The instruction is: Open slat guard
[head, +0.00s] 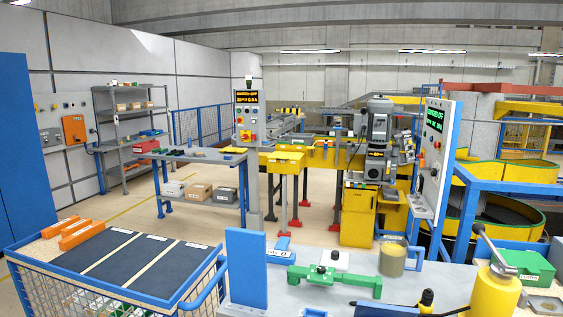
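No part is plainly marked as the slat guard, so I cannot tell which one it is or whether it is open or closed. A yellow box-like cover (283,160) sits on the conveyor line in the middle distance, beside a grey and yellow machine (378,145). To the right stands the spiral conveyor (505,170) with yellow curved sides, a blue frame and dark inner surfaces. Neither of my grippers shows in the head view.
A blue wire cart (110,262) stands at left. A control panel (437,150) rises behind the bench. Open floor lies beyond the cart.

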